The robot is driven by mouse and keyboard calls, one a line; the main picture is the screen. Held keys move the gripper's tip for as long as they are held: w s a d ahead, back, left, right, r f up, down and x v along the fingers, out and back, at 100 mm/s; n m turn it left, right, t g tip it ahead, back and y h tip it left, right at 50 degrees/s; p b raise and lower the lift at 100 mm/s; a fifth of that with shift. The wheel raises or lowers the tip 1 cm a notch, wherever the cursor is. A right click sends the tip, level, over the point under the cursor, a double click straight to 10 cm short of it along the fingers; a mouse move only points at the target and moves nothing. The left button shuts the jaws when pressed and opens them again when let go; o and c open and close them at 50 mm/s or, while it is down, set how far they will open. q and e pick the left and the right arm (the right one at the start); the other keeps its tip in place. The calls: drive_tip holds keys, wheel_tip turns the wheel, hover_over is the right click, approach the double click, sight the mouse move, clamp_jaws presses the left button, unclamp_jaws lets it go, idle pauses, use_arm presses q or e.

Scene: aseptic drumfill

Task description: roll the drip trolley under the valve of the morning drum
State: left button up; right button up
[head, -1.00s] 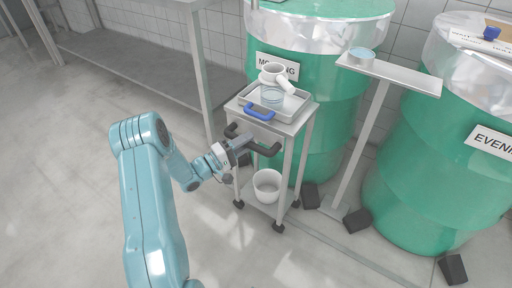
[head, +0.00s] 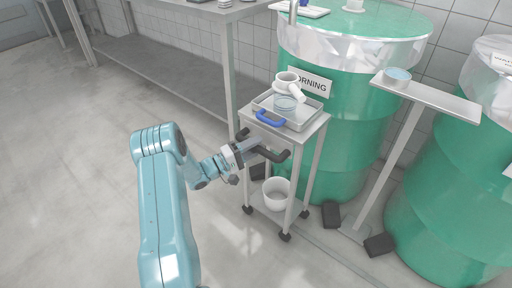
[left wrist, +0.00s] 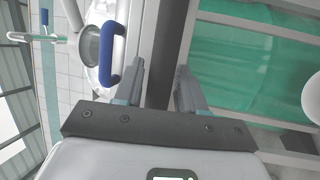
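The drip trolley (head: 306,138) is a small grey steel cart on dark castors, standing in front of the green morning drum (head: 345,125). Its top holds a shallow tray (head: 312,112) with a blue handle (head: 270,119), a clear dish (head: 285,104) and a white piece with a round mouth and side stub (head: 290,84). My left gripper (head: 257,147) is at the middle of the trolley's dark push handle (head: 279,156). I cannot make out the drum's valve. My right gripper is not in view.
A white bucket (head: 277,194) sits on the trolley's lower shelf. Dark blocks (head: 380,245) lie by the drums, and a stand (head: 428,96) with a small dish is at right. A second green drum (head: 440,215) stands beyond. A steel bench (head: 150,70) is behind; the left floor is open.

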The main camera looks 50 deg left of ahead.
use_arm(q)
drive_tip(key=shift+o, duration=0.5)
drive_tip(key=shift+d, duration=0.1)
drive_tip(key=p+v, duration=0.3)
drive_tip(key=v, duration=1.3)
drive_tip(key=shift+s, duration=0.2)
